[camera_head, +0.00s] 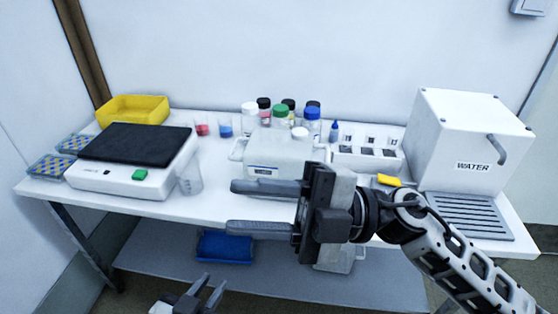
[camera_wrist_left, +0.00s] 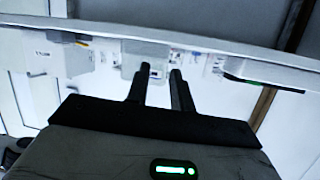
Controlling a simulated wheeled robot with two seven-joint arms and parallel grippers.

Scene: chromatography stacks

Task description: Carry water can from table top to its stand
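The white water can (camera_head: 278,158), with a white cap and a small label, stands upright on the table top near the middle. My right gripper (camera_head: 233,207) is open and empty, its fingers pointing left in front of the can and covering part of its lower front in the head view. My left gripper (camera_head: 212,284) is low in front of the table, open and empty. In the left wrist view, tilted over, its fingers (camera_wrist_left: 160,76) point toward the table, with the can (camera_wrist_left: 132,55) beyond them. A white box marked WATER (camera_head: 468,140) with a grey grille stands at the right.
A balance (camera_head: 132,160), a yellow bin (camera_head: 135,110) and a beaker (camera_head: 190,180) are at the left. Several capped bottles (camera_head: 281,111) stand behind the can. A white rack (camera_head: 367,150) is right of it. A blue tray (camera_head: 225,247) is on the lower shelf.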

